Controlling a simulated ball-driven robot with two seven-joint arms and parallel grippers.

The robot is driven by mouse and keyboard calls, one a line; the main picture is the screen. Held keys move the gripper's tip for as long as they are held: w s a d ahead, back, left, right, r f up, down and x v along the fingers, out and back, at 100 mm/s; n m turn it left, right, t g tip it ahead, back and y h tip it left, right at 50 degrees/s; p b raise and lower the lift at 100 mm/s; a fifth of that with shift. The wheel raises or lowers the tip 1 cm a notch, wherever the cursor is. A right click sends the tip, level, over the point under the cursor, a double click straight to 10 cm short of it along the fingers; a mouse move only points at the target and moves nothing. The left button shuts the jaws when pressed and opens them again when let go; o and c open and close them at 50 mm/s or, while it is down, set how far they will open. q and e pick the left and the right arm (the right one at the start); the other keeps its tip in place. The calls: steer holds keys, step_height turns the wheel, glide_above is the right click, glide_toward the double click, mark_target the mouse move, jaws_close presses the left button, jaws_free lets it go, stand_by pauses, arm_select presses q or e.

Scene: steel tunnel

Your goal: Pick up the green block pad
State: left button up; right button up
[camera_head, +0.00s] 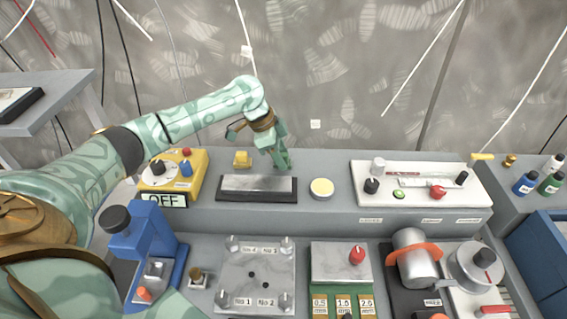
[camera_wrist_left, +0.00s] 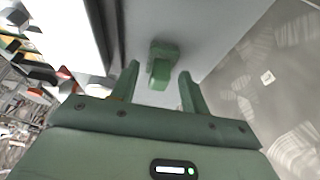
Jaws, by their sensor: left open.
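The green block pad (camera_wrist_left: 160,66) stands on the grey shelf surface in the left wrist view, with a wider back part and a narrower part toward me. My left gripper (camera_wrist_left: 158,88) is open, its two fingers to either side of the pad's near end in the picture; I see no contact. In the head view my left gripper (camera_head: 279,158) points down at the back of the grey shelf, behind the dark-based steel plate. There the pad is hard to tell from the green fingers. My right gripper is not in view.
The steel plate (camera_head: 258,184), a yellow block (camera_head: 242,159) and a round cream-topped disc (camera_head: 321,188) stand close around the gripper. A yellow OFF box (camera_head: 172,180) is left, a white panel (camera_head: 420,187) right. The wall rises behind the shelf.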

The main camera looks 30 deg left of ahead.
arm_select(q)
steer(key=shift+r, duration=0.1)
jaws_close()
steer(key=shift+r, duration=0.1)
